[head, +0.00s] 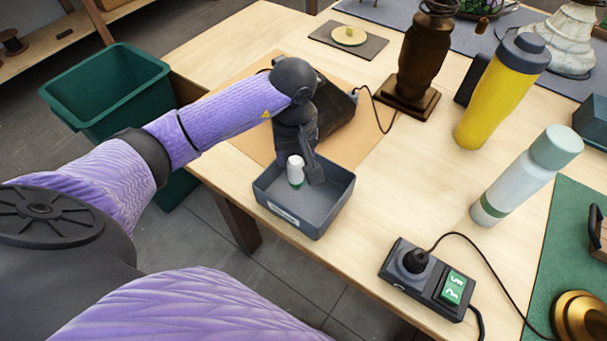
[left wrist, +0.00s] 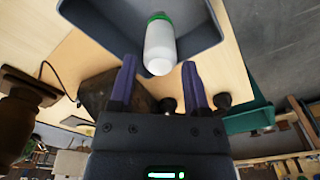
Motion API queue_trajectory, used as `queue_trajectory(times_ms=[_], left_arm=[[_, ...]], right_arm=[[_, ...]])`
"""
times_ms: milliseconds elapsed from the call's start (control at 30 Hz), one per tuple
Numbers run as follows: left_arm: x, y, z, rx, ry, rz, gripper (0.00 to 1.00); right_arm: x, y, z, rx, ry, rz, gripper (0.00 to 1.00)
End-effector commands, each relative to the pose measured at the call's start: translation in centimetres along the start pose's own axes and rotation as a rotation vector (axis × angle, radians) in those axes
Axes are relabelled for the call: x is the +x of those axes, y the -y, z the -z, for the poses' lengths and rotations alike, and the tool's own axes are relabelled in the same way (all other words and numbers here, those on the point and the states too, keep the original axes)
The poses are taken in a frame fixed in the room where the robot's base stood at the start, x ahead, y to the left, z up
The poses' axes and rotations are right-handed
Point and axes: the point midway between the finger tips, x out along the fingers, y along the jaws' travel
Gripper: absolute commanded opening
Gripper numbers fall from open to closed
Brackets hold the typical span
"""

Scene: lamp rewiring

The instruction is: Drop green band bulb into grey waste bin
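The green band bulb (head: 295,170) is white with a green band at its lower end. It shows inside the outline of the grey waste bin (head: 284,217), an open tray-like box at the table's front edge. My left gripper (head: 307,172) points down over the bin, close to the bulb. In the left wrist view, the fingers of my left gripper (left wrist: 160,66) are apart. The bulb (left wrist: 160,48) lies just beyond and between the fingertips, with gaps on both sides, against the bin (left wrist: 205,28). Whether it touches the bin floor is unclear. My right gripper is out of view.
A teal crate (head: 110,90) stands left of the table. A brown lamp base (head: 420,60), yellow bottle (head: 500,90) and pale bottle (head: 525,175) stand right of the bin. A power strip (head: 428,278) with cables lies near the front edge. Bare table lies between bin and bottles.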

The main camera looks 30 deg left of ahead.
Motion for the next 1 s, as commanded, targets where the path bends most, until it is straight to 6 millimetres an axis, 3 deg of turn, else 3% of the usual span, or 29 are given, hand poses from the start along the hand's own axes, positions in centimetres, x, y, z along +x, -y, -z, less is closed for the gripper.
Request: queue_trajectory(times_ms=[33, 100, 367, 700, 833, 1000], left_arm=[[0.0, 0.0, 0.0, 0.0, 0.0, 0.0, 0.74], [0.0, 0.0, 0.0, 0.0, 0.0, 0.0, 0.88], [-0.3, 0.0, 0.0, 0.0, -0.001, 0.0, 0.88], [-8.1, 0.0, 0.1, 0.001, -0.004, -0.002, 0.88], [-9.7, 0.0, 0.0, 0.0, -0.001, -0.001, 0.88], [-10.0, 0.0, 0.0, 0.0, 0.0, 0.001, 0.88]], right_arm=[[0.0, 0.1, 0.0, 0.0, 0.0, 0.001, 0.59], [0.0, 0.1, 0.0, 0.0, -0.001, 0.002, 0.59], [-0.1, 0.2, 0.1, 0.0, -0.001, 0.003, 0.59], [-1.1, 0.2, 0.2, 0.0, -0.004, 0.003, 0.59], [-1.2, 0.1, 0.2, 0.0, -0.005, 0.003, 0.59], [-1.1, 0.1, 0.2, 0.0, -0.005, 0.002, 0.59]])
